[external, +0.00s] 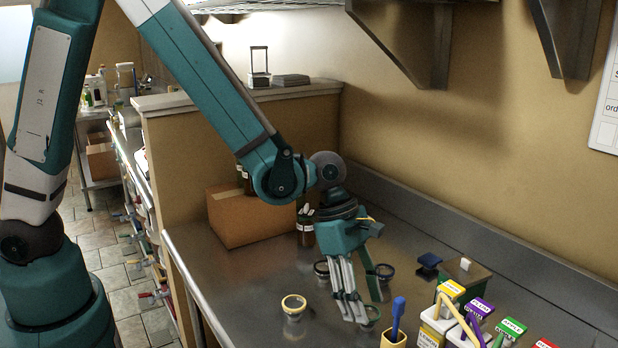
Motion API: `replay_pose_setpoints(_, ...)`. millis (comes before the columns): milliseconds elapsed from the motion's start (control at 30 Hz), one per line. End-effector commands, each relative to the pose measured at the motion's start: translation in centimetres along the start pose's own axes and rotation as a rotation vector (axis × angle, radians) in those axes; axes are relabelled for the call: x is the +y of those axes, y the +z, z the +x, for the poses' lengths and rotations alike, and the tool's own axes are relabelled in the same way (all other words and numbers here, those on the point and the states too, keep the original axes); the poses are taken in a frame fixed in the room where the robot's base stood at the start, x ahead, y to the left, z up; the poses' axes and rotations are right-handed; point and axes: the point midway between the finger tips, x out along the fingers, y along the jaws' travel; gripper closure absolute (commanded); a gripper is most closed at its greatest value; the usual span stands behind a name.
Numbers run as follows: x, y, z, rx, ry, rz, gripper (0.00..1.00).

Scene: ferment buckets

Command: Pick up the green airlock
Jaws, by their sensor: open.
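A small clear cup with a green rim (372,318), which looks like the green airlock, stands on the steel counter. My gripper (367,308) is low over the counter with its fingers pointing down. It is open, and its fingertips are right by the green rim, partly hiding it. I cannot tell whether they touch it or are on both sides of it. Similar small cups stand near: one with a cream-yellow rim (293,303) to the left, and two with dark rims (322,268) (385,270) behind.
Several white tubs with coloured labels (510,328) crowd the lower right. A yellow holder (393,340) with a blue-handled tool (398,310) stands close right of my gripper. A cardboard box (245,215) and dark bottles (305,225) are behind. The counter's left front is clear.

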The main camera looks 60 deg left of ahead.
Motion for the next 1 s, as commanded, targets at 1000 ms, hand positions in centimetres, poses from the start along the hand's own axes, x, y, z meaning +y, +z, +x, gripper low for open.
replay_pose_setpoints(1000, 0.1, -0.1, 3.5, 0.000, 0.000, 0.000, 0.55)
